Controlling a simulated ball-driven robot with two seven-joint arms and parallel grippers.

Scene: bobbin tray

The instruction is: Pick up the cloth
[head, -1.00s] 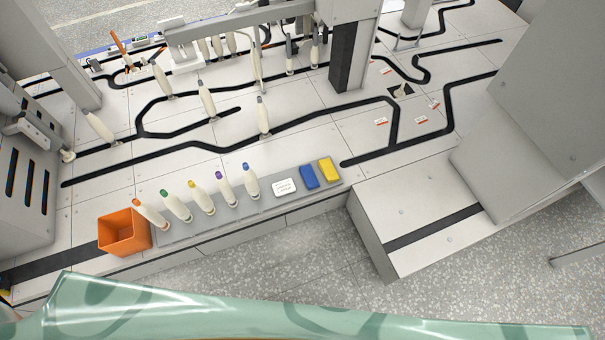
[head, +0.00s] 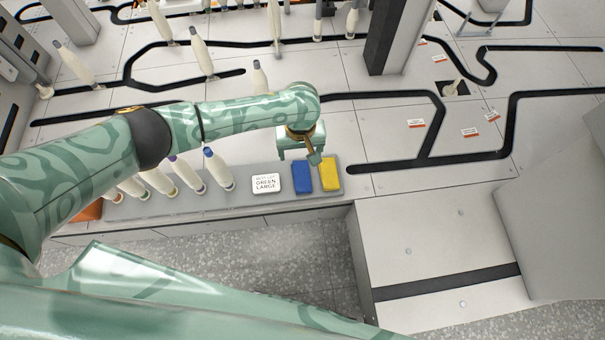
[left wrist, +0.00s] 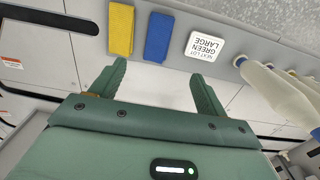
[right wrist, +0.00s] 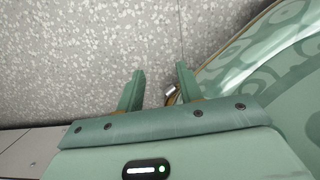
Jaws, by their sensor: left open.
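Two small flat pieces lie side by side on the grey tray, a blue one (head: 301,178) and a yellow one (head: 330,174). I cannot tell for sure which is the cloth. Both also show in the left wrist view, the yellow one (left wrist: 121,28) left of the blue one (left wrist: 158,37). My left gripper (head: 299,157) is open and empty, above and just behind the blue and yellow pieces. In the left wrist view its spread fingers (left wrist: 158,74) point toward them without touching. My right gripper (right wrist: 160,70) is open and empty over the speckled floor, out of the head view.
The tray (head: 237,201) also holds a white label card (head: 266,184) reading "GREEN LARGE" and several white bobbins with coloured tips (head: 219,170). An orange box (head: 88,211) is mostly behind my left arm. Clear white panel with black track lies right of the tray.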

